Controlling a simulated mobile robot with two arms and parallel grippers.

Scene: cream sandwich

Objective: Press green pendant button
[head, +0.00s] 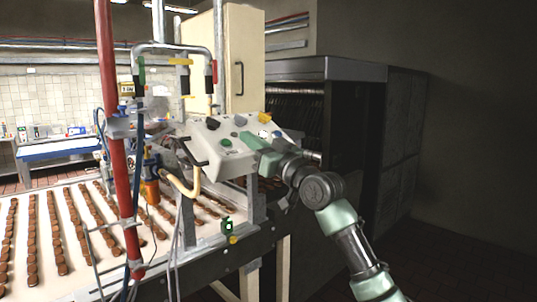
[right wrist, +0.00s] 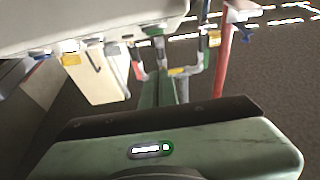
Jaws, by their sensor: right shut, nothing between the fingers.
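The pendant panel (head: 205,150) is a pale sloped box with several coloured buttons, at the middle of the head view. Its green button (head: 226,142) is at the lower left of the sloped face. My right gripper (head: 246,138) is shut and empty, with its tips just right of the green button in the picture. I cannot tell whether the tips touch the panel. In the right wrist view the shut fingers (right wrist: 157,92) reach up past the panel's edge (right wrist: 90,22); the green button is not clear there. My left gripper is not in view.
A conveyor with rows of brown biscuits (head: 60,240) fills the lower left. A red post (head: 120,180) and a yellow hose (head: 180,183) stand left of the panel. A small green box (head: 227,226) is on the conveyor's side. A dark machine (head: 345,120) stands behind my right arm.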

